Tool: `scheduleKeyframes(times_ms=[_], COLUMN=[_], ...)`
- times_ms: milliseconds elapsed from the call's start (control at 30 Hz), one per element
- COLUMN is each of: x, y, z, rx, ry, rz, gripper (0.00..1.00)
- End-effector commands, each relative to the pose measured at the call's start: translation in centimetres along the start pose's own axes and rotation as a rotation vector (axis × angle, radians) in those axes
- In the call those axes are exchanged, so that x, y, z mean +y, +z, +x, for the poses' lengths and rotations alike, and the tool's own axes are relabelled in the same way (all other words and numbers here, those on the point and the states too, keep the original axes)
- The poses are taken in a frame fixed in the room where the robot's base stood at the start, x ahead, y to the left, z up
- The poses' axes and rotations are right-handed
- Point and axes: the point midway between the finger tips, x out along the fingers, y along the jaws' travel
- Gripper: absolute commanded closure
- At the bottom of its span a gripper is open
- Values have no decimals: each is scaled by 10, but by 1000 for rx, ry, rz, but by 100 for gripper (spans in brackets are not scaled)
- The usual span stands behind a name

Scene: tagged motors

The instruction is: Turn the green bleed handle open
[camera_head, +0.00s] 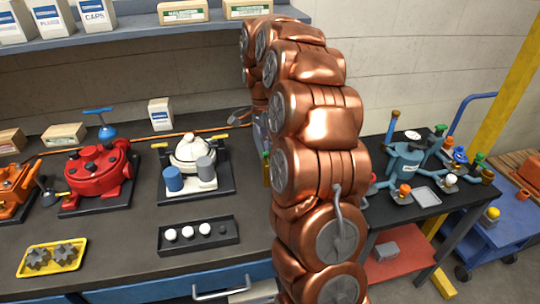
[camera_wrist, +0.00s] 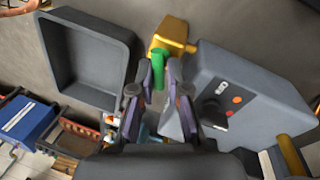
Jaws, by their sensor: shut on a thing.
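The green bleed handle (camera_wrist: 157,68) is a short green bar at a brass-yellow fitting (camera_wrist: 173,36) in the wrist view. My gripper (camera_wrist: 160,84) is shut on the handle, with a finger on either side of it. The fingers hide part of the handle, so its exact angle is hard to tell. In the head view my copper-coloured arm covers most of this spot, and only a small green bit shows at the arm's left edge.
A grey box (camera_wrist: 250,100) with orange buttons stands right of my gripper in the wrist view, and a grey open tray (camera_wrist: 120,75) lies left. In the head view, a red motor (camera_head: 98,175), a white motor (camera_head: 193,150) and a dark ball tray (camera_head: 165,247) are on the bench.

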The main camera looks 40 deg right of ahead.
Motion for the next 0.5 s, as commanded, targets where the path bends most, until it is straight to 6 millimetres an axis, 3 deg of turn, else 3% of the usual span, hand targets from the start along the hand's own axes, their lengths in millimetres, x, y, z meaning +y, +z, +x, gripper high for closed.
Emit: scheduleKeyframes(times_ms=[500], x=[-2], y=[2], z=[3], rx=[96], ry=[4], rz=[-481], gripper=[100])
